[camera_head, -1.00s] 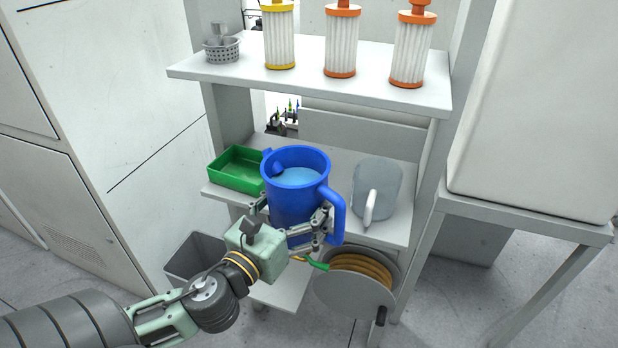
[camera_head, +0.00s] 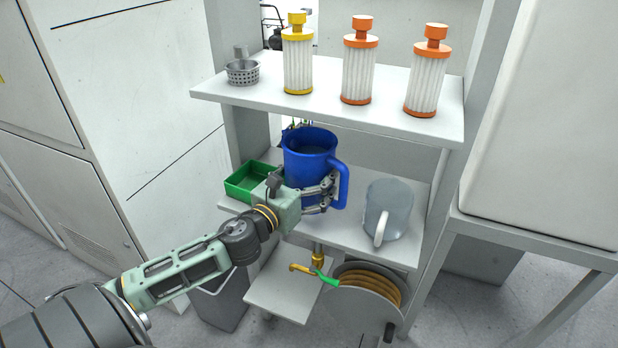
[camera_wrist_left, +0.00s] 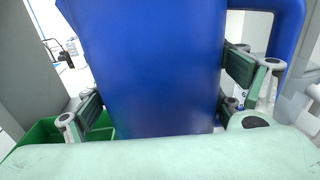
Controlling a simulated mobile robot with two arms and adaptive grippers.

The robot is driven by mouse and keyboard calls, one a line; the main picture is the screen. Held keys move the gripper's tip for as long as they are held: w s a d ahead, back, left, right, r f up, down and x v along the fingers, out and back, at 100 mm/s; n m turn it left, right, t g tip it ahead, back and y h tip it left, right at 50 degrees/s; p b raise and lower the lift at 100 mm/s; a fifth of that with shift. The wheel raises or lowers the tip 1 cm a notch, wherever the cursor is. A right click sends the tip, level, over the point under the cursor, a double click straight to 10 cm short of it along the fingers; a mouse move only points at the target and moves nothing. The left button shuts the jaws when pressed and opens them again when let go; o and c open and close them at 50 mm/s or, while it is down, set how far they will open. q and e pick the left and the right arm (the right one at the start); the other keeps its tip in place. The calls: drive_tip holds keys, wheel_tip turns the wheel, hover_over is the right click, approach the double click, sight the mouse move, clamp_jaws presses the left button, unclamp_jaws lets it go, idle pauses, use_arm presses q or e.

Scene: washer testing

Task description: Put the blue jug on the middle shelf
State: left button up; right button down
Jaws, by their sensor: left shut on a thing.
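The blue jug (camera_head: 308,165) is upright at the middle shelf (camera_head: 350,232), between the green tray and the clear jug. My left gripper (camera_head: 318,190) is shut on it from the front, with its fingers around the jug's body and the jug's handle on the right. In the left wrist view the jug (camera_wrist_left: 152,70) fills the middle, with a finger of the gripper (camera_wrist_left: 155,95) on each side. The jug's base is hidden behind the gripper in the head view, so I cannot tell whether it touches the shelf. My right gripper is not in view.
A green tray (camera_head: 238,188) is left of the jug, and a clear jug (camera_head: 388,212) is on the right of the same shelf. The top shelf (camera_head: 330,100) above holds a yellow filter, two orange filters and a metal basket. A hose reel (camera_head: 365,290) is below.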

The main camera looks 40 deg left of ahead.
use_arm(q)
drive_tip(key=shift+w+a+f, duration=0.3)
drive_tip(key=shift+w+a, duration=0.25)
drive_tip(key=shift+w, duration=0.3)
drive_tip(key=shift+f, duration=2)
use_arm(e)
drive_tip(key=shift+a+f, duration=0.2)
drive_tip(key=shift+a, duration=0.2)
use_arm(q)
drive_tip(key=o, duration=1.8)
drive_tip(key=shift+s+f, duration=0.15)
drive_tip(key=shift+f, duration=0.15)
drive_tip(key=shift+o, duration=0.6)
drive_tip(key=shift+d, duration=0.1)
drive_tip(key=shift+r, duration=0.1)
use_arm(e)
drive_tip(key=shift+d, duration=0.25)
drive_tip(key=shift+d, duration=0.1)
